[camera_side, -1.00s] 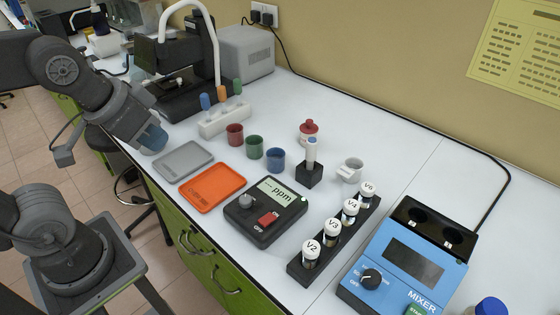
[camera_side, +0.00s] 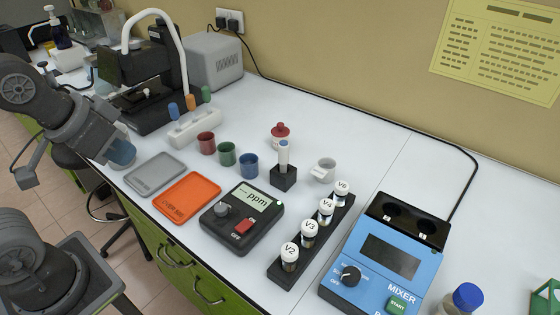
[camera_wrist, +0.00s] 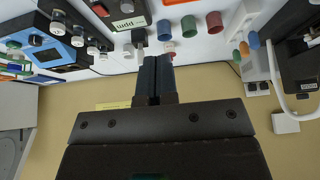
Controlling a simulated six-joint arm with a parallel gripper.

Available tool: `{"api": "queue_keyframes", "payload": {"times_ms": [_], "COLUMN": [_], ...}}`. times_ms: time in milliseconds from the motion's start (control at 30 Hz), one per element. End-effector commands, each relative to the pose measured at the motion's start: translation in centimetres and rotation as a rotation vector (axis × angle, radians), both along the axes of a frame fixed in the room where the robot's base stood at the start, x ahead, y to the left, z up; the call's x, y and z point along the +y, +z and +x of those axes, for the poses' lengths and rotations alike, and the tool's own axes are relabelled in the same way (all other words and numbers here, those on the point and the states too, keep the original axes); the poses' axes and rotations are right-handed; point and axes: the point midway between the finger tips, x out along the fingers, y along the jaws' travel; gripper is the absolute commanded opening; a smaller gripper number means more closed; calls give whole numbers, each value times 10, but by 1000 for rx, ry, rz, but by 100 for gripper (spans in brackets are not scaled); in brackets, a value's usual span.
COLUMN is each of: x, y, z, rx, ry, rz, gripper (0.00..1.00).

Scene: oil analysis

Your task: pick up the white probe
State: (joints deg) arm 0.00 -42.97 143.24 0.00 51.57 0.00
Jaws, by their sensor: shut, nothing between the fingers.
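The white probe (camera_side: 284,151) stands upright in a small black block holder (camera_side: 284,178), in the middle of the bench in the side view. My gripper (camera_side: 122,155) is at the left in the side view, with blue fingers, near the grey tray and well apart from the probe. In the wrist view my gripper (camera_wrist: 155,68) is shut and empty, its two dark blue fingers together. The holder shows just beyond the fingertips in the wrist view (camera_wrist: 138,36); the probe is hard to make out there.
Red (camera_side: 206,143), green (camera_side: 227,153) and blue (camera_side: 249,166) cups stand left of the holder. A red-capped bottle (camera_side: 281,134) is behind it, a white mug (camera_side: 323,170) to its right. The ppm meter (camera_side: 242,218) and vial rack (camera_side: 312,238) are in front.

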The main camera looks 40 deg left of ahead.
Motion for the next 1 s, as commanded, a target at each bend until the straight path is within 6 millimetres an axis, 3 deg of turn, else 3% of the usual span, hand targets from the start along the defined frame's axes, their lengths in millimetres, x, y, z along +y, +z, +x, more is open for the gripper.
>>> {"api": "queue_keyframes", "payload": {"times_ms": [433,1000], "x": [0,0], "y": [0,0], "z": [0,0], "rx": [0,0], "ry": [0,0], "rz": [0,0], "gripper": [0,54]}}
